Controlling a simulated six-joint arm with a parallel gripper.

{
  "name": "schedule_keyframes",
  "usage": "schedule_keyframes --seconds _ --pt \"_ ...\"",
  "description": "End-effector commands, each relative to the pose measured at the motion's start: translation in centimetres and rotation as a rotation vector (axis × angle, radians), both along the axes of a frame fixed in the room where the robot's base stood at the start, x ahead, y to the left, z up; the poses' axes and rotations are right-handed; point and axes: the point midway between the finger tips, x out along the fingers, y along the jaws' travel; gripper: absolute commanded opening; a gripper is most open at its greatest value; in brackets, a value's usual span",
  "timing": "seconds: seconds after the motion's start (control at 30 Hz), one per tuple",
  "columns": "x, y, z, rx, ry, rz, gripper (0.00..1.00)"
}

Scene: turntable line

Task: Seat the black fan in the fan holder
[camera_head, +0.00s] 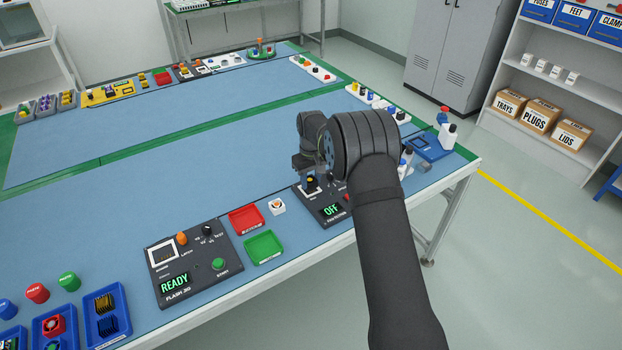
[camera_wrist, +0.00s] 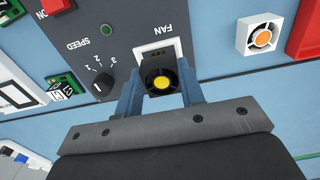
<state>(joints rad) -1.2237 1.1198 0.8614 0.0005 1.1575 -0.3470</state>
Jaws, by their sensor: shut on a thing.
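The black fan (camera_wrist: 161,78) with a yellow hub is between the two blue fingers of my gripper (camera_wrist: 158,95) in the wrist view. My gripper is shut on it. The fan is at the near edge of the white-framed fan holder (camera_wrist: 168,47), marked FAN, and covers part of it. I cannot tell whether the fan is above the holder or touching it. In the head view the fan (camera_head: 311,182) shows below my gripper (camera_head: 311,174), over the dark tester panel (camera_head: 333,215), whose display reads OFF.
A white fan with an orange hub (camera_head: 278,206) stands beside the red tray (camera_head: 246,219) and green tray (camera_head: 264,247). The FLASH JIG panel (camera_head: 194,262) reads READY. The speed knob (camera_wrist: 101,86) is close to my gripper. Bottles (camera_head: 447,135) stand right. The middle of the mat is clear.

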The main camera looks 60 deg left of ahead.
Motion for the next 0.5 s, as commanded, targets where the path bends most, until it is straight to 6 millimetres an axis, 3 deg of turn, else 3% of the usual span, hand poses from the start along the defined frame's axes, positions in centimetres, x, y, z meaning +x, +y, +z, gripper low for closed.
schedule_keyframes --seconds 0.5 --pt "0.0 -0.01 -0.34 0.0 0.0 0.0 0.13"
